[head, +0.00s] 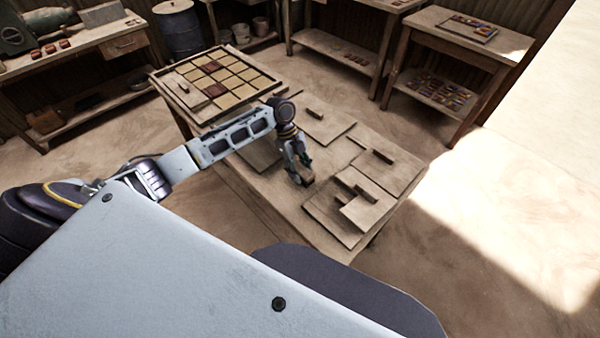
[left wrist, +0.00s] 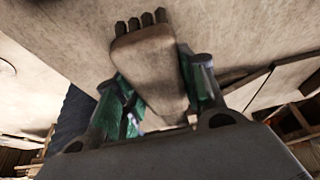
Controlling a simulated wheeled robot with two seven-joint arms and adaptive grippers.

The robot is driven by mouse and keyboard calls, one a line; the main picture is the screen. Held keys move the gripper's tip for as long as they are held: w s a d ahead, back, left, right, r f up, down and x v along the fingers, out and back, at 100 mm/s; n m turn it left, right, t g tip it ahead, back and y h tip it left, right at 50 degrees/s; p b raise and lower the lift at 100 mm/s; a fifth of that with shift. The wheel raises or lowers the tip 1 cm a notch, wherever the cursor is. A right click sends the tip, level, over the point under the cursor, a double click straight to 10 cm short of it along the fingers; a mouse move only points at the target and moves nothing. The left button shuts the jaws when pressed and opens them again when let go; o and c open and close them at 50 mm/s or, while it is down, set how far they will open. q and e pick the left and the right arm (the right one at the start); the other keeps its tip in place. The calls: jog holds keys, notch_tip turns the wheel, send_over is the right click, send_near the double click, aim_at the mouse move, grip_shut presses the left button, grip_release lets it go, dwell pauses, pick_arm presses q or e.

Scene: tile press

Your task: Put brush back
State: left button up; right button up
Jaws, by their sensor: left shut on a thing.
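The brush (left wrist: 152,65) is a worn brown wooden block with a row of dark bristle tufts at its far end. My left gripper (left wrist: 157,90) is shut on it, with its green-padded fingers on both sides, in the left wrist view. In the head view my left gripper (head: 300,172) hangs over the middle of the wooden work table (head: 283,205), with the brush (head: 307,179) at its fingertips. I cannot tell whether the brush touches the tabletop. My right gripper is not in view.
Flat wooden boards with handles (head: 384,172) lie on the table's right half. A framed tile tray (head: 262,81) lies at its far left end. A blue barrel (head: 181,32) and side tables (head: 458,42) stand behind. Bare floor lies to the right.

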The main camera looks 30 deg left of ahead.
pick_arm(q)
jog(key=shift+f, duration=0.85)
jog(key=shift+f, duration=0.15)
jog(key=o, duration=1)
jog(key=v, duration=1.2)
jog(key=shift+w+b, duration=0.1)
jog(key=shift+b, duration=0.2)
